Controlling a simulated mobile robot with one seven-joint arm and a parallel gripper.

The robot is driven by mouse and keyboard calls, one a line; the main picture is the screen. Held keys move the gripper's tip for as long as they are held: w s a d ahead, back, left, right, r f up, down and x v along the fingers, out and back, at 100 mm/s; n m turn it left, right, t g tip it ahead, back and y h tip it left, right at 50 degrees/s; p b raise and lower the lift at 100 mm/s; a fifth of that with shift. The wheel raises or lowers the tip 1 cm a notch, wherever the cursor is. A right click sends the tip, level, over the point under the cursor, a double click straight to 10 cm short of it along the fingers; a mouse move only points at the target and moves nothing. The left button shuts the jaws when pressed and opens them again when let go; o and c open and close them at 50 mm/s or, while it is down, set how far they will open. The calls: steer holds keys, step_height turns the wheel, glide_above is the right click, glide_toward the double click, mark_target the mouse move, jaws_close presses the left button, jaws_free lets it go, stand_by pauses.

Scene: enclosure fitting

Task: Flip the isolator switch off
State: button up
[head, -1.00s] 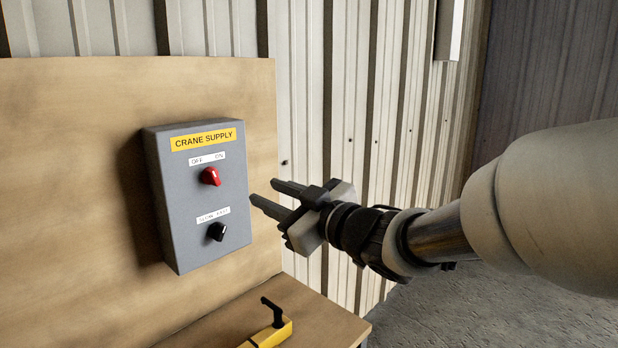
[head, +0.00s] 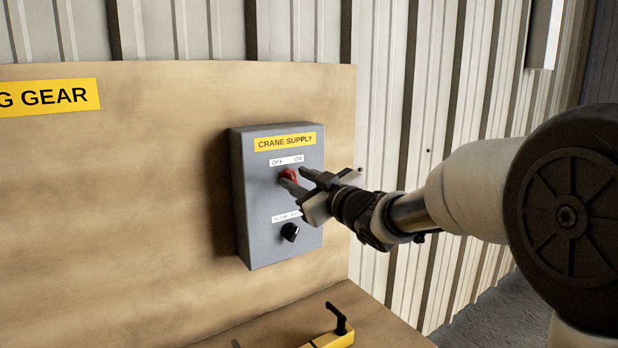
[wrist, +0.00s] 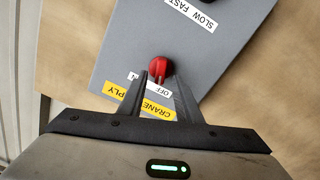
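The red isolator switch (head: 289,176) is on the front of a grey box labelled CRANE SUPPLY (head: 262,205), under an OFF / ON label. My gripper (head: 298,179) is at the switch, its fingers pointing at the box and partly covering the knob in the head view. In the wrist view the red switch (wrist: 160,70) lies at the fingertips, between and just beyond the two fingers (wrist: 162,82). The fingers are apart, with a gap between them. I cannot tell whether they touch the knob. The switch's pointer is partly hidden.
A black knob (head: 290,232) with a SLOW / FAST label sits below the switch on the same box. The box is fixed to a wooden board (head: 150,200). A yellow block with a black lever (head: 335,335) stands on the ledge below.

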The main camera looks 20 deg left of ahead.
steer(key=shift+x, duration=1)
steer(key=shift+c, duration=0.2)
jaws_close()
steer(key=shift+f+n+b, duration=0.2)
steer(key=shift+n+b, duration=0.2)
steer(key=shift+b, duration=0.3)
steer(key=shift+n+b, duration=0.4)
steer(key=shift+s+r+n, duration=0.1)
steer(key=shift+r+n, duration=0.1)
steer(key=shift+n, duration=0.1)
